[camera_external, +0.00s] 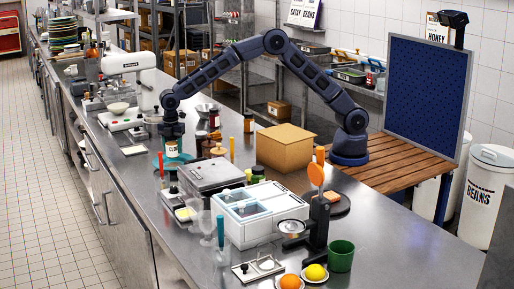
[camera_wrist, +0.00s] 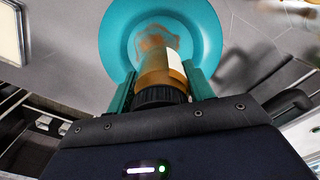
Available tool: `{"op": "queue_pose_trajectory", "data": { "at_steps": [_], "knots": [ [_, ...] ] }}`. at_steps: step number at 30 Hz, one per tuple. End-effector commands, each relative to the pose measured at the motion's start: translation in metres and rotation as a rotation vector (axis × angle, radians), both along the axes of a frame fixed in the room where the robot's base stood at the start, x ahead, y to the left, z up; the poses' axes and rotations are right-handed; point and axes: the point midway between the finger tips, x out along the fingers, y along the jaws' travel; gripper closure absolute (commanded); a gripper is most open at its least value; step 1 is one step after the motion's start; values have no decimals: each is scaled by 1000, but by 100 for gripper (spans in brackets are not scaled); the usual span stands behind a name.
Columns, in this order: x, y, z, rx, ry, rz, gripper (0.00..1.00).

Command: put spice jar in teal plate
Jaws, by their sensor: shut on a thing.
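My gripper (camera_wrist: 160,85) is shut on a spice jar (camera_wrist: 163,68), an amber jar with a pale label and a black ribbed cap towards my wrist. The jar also shows in the external view (camera_external: 172,149), hanging under my gripper with its label facing the camera. The teal plate (camera_wrist: 118,45) lies just beyond the jar's far end in the wrist view, with a blurred brown patch on its middle. In the external view the plate (camera_external: 187,158) shows below the jar on the steel counter. Whether the jar touches the plate cannot be told.
A grey lidded container (camera_external: 210,175) and a white bin with compartments (camera_external: 250,212) stand in front. A cardboard box (camera_external: 285,147) and several small jars stand to the right. A white mixer (camera_external: 130,65) and a scale (camera_external: 120,118) stand at left.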

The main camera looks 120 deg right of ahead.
Motion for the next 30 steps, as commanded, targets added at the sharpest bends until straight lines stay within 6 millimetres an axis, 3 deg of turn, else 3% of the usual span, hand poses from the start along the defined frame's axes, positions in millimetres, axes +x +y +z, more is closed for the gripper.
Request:
{"op": "queue_pose_trajectory", "data": {
  "at_steps": [9, 22, 23, 24, 26, 30],
  "knots": [
    [0, 0, -38, 1, 2, 0, 78],
    [0, 0, -43, 1, 1, 0, 78],
    [0, 0, -43, 1, 1, 0, 42],
    [0, 0, -43, 1, 1, 0, 34],
    [0, 0, -43, 1, 1, 0, 26],
    [0, 0, -43, 1, 1, 0, 26]
  ]
}}
